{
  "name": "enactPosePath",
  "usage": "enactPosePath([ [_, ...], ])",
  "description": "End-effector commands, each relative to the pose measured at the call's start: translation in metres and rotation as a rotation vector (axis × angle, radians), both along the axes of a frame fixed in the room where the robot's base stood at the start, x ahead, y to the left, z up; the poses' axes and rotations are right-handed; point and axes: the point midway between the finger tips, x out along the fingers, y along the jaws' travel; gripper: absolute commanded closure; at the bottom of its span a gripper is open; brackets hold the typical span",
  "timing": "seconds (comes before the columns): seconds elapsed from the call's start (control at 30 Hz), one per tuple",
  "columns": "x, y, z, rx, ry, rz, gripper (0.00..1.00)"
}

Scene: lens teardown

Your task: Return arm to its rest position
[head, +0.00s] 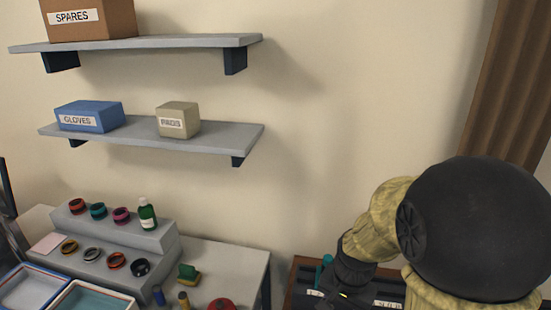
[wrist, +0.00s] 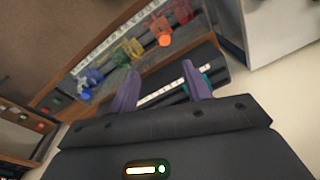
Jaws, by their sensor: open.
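My arm fills the lower right of the head view, with a large dark joint and mottled yellow cover parts. In the wrist view my gripper (wrist: 160,85) shows two purple fingers, spread apart with nothing between them. Beyond the fingers is a dark tray (wrist: 210,62) with a white labelled strip, and a teal item partly hidden behind the right finger. In the head view the gripper's fingers cannot be made out clearly; a wood-edged case (head: 299,270) with labels lies under and behind my arm.
Several coloured items, including an orange one (wrist: 164,39), line a rack in the wrist view. A grey stepped stand (head: 165,238) holds coloured rings and a green bottle (head: 147,216). Wall shelves (head: 215,137) carry boxes. A brown curtain (head: 505,85) hangs at right; the wall between is clear.

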Motion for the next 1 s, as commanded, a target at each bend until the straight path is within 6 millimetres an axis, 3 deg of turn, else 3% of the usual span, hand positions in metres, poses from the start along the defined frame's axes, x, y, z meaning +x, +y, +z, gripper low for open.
enactPosePath([
  [0.2,-0.032,-0.003,0.012,-0.073,-0.115,0.437,0.51],
  [0.3,-0.038,-0.002,0.013,-0.101,-0.139,0.545,0.51],
  [1.0,-0.040,-0.002,0.013,-0.108,-0.143,0.575,0.51],
])
